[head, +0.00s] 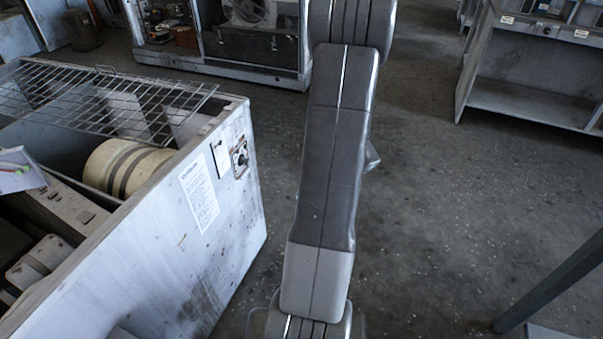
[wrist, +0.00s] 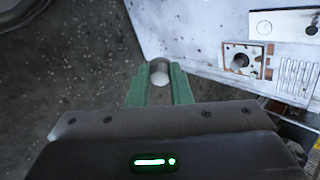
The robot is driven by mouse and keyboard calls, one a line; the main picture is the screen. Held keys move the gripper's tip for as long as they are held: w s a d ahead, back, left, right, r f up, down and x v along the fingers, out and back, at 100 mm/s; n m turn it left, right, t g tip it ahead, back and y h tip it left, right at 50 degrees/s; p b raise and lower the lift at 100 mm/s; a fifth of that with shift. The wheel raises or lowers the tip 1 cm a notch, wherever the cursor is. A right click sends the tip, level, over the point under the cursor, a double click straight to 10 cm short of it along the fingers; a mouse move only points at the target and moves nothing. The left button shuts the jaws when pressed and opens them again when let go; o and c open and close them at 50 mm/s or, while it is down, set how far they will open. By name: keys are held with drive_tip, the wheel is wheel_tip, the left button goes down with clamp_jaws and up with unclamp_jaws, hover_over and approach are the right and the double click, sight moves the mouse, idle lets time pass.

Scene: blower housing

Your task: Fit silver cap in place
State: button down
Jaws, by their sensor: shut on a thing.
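My gripper (wrist: 159,68) has two green fingers and shows in the wrist view. It is shut on the silver cap (wrist: 159,76), a small round grey piece between the fingertips. The white blower housing (wrist: 200,30) is beside and beyond the fingers. A square, rust-marked fitting with a round centre (wrist: 240,62) is on its panel, to the right of the cap and apart from it. In the head view the same housing (head: 150,240) stands at left, with the fitting (head: 239,158) near its upper right corner. My gripper and the cap are not visible there.
A wire grille (head: 110,95) lies over the housing's open top, with a cream drum (head: 125,167) inside. A paper label (head: 199,194) is on the panel. A shelf unit (head: 225,62) stands behind and a bench (head: 535,75) at right. The floor (head: 450,210) between is clear.

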sight(220, 143)
drive_tip(key=y+b, duration=0.1)
drive_tip(key=a+m+t+y+b, duration=0.1)
drive_tip(key=w+y+b, duration=0.1)
drive_tip(key=b, duration=0.1)
drive_tip(key=shift+a+f, duration=0.25)
drive_tip(key=shift+a, duration=0.1)
drive_tip(key=w+r+m+t+y+b, duration=0.3)
drive_tip(key=w+r+t+y+b, duration=0.15)
drive_tip(key=r+b, duration=0.4)
drive_tip(key=shift+y, duration=0.45)
drive_tip(key=x, duration=0.7)
drive_tip(key=s+x, duration=0.1)
drive_tip(key=x, duration=0.7)
drive_tip(key=s+a+r+b+x, duration=0.1)
drive_tip(key=x, duration=0.7)
drive_tip(key=shift+s+a, duration=0.1)
drive_tip(key=shift+a+b, duration=0.1)
drive_tip(key=shift+b, duration=0.7)
drive_tip(key=shift+f+b, duration=1)
drive_tip(key=shift+b, duration=0.65)
